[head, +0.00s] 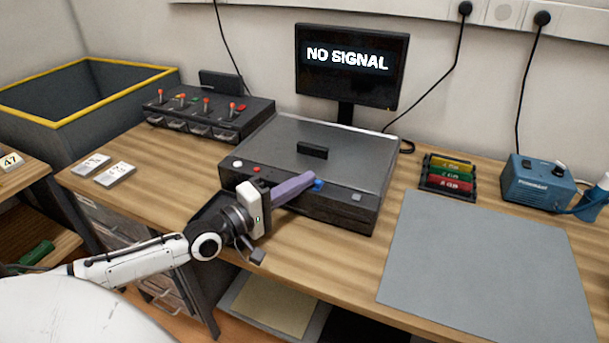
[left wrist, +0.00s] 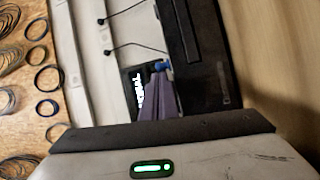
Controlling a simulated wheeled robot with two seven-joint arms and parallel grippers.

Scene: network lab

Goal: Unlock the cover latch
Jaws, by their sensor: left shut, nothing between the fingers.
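The cover (head: 345,157) is the flat dark lid of a black box-shaped device and lies closed, with a small black handle block (head: 312,150) on top. A small blue part (head: 319,186), apparently the latch, sits at the middle of the device's front edge. It also shows in the left wrist view (left wrist: 160,66). My left gripper (head: 308,178) has purple fingers, shut with nothing between them. Their tips are at the blue part and partly hide it; I cannot tell whether they touch. The fingers also show in the left wrist view (left wrist: 160,78). My right gripper is not in view.
The device front carries a white button (head: 238,163), a red button and a grey button (head: 357,197). A switch box (head: 210,115) stands behind left, and a monitor (head: 352,65) reading "NO SIGNAL" behind. A grey mat (head: 485,265) lies clear at right, near a card rack (head: 448,176).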

